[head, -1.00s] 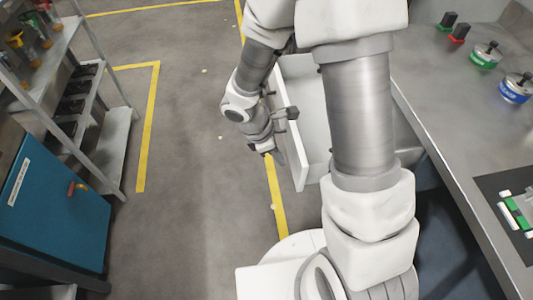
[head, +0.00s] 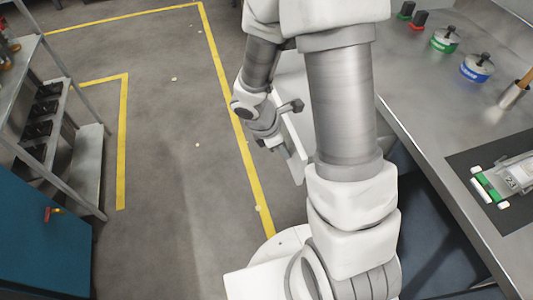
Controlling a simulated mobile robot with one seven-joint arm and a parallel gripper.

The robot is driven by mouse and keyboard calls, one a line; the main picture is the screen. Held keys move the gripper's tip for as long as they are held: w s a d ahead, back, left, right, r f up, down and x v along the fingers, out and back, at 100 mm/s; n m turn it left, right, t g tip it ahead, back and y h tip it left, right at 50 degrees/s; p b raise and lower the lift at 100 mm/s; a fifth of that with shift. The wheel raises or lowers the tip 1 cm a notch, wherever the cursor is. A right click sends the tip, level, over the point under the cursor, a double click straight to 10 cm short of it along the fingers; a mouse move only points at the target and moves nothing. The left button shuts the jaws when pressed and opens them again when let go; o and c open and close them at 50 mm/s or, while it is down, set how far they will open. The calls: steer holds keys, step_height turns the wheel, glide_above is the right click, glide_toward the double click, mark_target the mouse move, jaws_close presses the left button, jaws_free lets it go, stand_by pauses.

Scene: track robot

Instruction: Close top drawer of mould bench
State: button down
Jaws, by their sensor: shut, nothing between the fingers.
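The mould bench (head: 415,120) runs along the right with a steel top. Its white top drawer (head: 291,75) sticks out to the left from under the top, mostly hidden behind my arm. My gripper (head: 272,146) is at the outer side of the drawer front (head: 294,150), pointing down and close to it. I cannot tell whether the fingers touch the front. The fingers are shut and hold nothing.
On the bench are green (head: 445,40) and blue (head: 476,67) lidded pots, and a dark mat (head: 500,165) with a mould. A shelf rack (head: 90,160) and blue cabinet (head: 40,235) stand left. The floor between is clear.

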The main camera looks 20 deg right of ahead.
steer(key=d+p, duration=0.4)
steer(key=d, duration=1.9)
steer(key=shift+d+r, duration=0.1)
steer(key=shift+d, duration=0.15)
steer(key=shift+d+p, duration=0.35)
steer(key=shift+d, duration=0.35)
steer(key=shift+a, duration=0.2)
